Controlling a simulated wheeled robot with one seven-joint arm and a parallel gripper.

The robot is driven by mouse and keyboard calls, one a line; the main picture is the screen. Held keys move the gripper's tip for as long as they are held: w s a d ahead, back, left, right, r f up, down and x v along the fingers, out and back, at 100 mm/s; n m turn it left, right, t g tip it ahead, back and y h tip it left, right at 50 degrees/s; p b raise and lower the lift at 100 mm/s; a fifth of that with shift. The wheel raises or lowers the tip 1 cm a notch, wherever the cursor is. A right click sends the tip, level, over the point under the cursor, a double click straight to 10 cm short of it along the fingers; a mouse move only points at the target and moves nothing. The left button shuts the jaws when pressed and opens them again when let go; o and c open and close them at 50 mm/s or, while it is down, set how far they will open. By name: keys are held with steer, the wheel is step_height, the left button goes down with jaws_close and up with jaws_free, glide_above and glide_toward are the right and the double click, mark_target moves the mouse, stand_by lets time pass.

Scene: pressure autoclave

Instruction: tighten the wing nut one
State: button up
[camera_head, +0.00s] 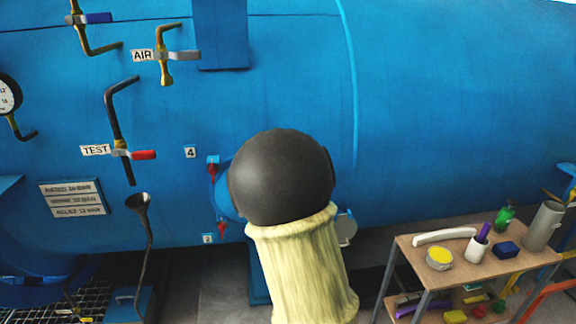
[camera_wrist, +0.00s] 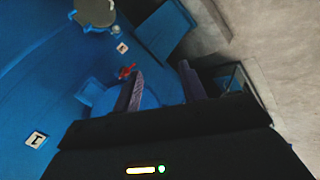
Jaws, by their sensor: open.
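My gripper (camera_wrist: 164,86) is open in the wrist view, with its two dark fingers apart and nothing visible between them. A red wing nut (camera_wrist: 127,71) shows just beyond the left finger, close to a blue round fitting (camera_wrist: 105,98). In the head view, my arm covers the gripper and most of the round fitting. Red wing nuts show at its upper left (camera_head: 212,170) and lower left (camera_head: 222,228). I cannot tell which nut is one.
The blue autoclave (camera_head: 430,110) fills the background. Valves marked AIR (camera_head: 176,55) and TEST (camera_head: 122,148) are at left. A wooden cart (camera_head: 478,262) with tools stands at lower right. Grey floor (camera_head: 205,285) shows below.

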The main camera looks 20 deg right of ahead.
steer(key=w+d+r+n+t+h, duration=0.3)
steer(key=w+d+r+n+t, duration=0.2)
steer(key=w+d+n, duration=0.45)
steer(key=a+r+n+t+y, duration=0.1)
steer(key=a+r+n+t, duration=0.4)
steer(key=r+n, duration=0.4)
steer(key=n, duration=0.5)
steer(key=shift+w+r+t, duration=0.25)
steer(key=shift+w+t, duration=0.05)
steer(key=shift+w, duration=0.05)
steer(key=p+x, duration=0.4)
steer(key=x, duration=1.3)
steer(key=shift+w+f, duration=0.2)
steer(key=shift+w, duration=0.1)
jaws_close()
